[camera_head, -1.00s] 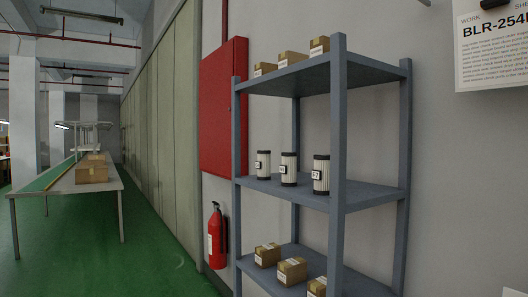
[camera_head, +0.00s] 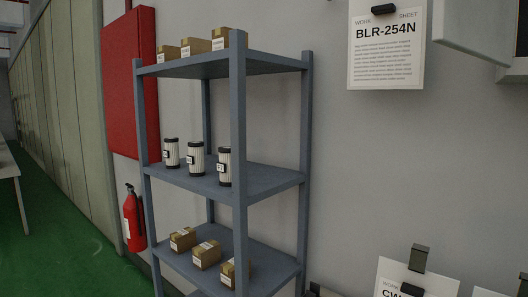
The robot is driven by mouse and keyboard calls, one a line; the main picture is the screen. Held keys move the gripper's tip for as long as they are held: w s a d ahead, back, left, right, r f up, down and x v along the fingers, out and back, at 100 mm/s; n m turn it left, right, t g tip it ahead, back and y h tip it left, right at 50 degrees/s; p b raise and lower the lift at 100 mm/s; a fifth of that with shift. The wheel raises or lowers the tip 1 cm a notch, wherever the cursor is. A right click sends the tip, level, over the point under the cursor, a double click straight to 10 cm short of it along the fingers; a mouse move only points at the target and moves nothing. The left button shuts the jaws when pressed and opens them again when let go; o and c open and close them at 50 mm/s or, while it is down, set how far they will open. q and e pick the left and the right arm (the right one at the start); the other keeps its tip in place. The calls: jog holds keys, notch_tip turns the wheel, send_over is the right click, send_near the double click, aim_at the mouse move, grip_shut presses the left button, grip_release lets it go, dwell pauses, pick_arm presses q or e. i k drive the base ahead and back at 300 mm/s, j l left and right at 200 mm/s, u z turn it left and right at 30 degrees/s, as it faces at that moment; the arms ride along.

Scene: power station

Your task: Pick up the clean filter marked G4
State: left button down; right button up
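Three white filters with black end caps stand upright on the middle board of a blue-grey shelf rack (camera_head: 239,200). They are the left filter (camera_head: 171,146), the middle filter (camera_head: 197,165) and the right filter (camera_head: 225,175). Each carries a small label, but the labels are too small to read surely, so I cannot tell which is marked G4. The right filter is close behind the front post. Neither of my grippers shows in the head view.
Small cardboard boxes sit on the top board (camera_head: 194,46) and lower board (camera_head: 206,253). A red cabinet (camera_head: 130,80) and a fire extinguisher (camera_head: 133,218) are left of the rack. A work sheet headed BLR-254N (camera_head: 387,60) hangs on the wall. Green floor (camera_head: 60,240) is clear at left.

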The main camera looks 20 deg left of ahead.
aim_at(170, 153)
jog(key=i+j+z, duration=0.15)
jog(key=j+z, duration=0.75)
jog(key=i+j+z, duration=0.1)
jog(key=j+z, duration=0.35)
jog(key=k+j+z, duration=0.1)
jog(key=j+z, duration=0.3)
jog(key=k+j+z, duration=0.1)
jog(key=j+z, duration=0.35)
